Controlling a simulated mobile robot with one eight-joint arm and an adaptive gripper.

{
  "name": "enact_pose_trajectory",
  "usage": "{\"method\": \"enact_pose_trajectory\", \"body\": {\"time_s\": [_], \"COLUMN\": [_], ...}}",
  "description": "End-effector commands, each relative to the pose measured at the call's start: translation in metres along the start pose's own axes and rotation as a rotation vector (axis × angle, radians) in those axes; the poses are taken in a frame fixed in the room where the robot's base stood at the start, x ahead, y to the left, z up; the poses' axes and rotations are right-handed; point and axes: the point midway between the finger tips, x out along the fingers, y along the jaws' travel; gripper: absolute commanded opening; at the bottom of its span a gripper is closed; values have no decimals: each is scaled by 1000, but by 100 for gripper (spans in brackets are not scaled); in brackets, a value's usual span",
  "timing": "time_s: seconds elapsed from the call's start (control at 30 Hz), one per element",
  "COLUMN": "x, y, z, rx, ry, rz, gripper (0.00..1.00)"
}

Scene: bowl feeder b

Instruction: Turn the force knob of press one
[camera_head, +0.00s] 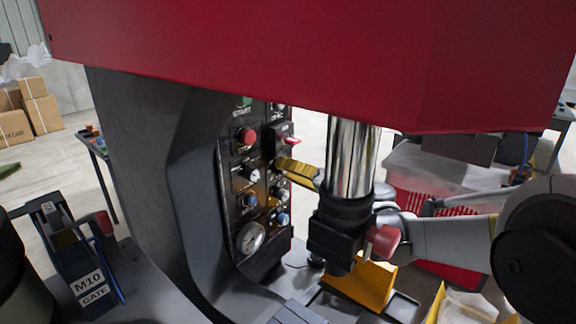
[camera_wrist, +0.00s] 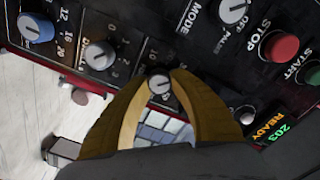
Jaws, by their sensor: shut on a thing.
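The press's black control panel (camera_head: 232,190) faces right of its dark column in the head view. My gripper (camera_head: 280,163) reaches it from the right, behind the chrome ram. In the wrist view my gripper (camera_wrist: 160,76) has its two yellow-brown fingers closed around a small dark knob with a pale cap (camera_wrist: 160,84). The fingertips touch its sides. The knob's label is too small to read, and the fingers hide the knob in the head view.
Beside it in the wrist view are a grey knob (camera_wrist: 98,55), a blue knob (camera_wrist: 36,28), the mode knob (camera_wrist: 232,10) and the red stop button (camera_wrist: 280,46). The chrome ram (camera_head: 352,160) and red press head (camera_head: 300,50) stand close to my arm.

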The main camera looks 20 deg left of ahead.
Motion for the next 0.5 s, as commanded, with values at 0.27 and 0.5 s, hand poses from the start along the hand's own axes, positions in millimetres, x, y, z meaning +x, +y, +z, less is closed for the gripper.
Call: {"method": "enact_pose_trajectory", "body": {"time_s": [0.27, 0.5], "x": [1, 0], "y": [-3, -2], "z": [1, 0], "rx": [2, 0], "ry": [-2, -1], "rz": [-5, -3], "gripper": [52, 52]}}
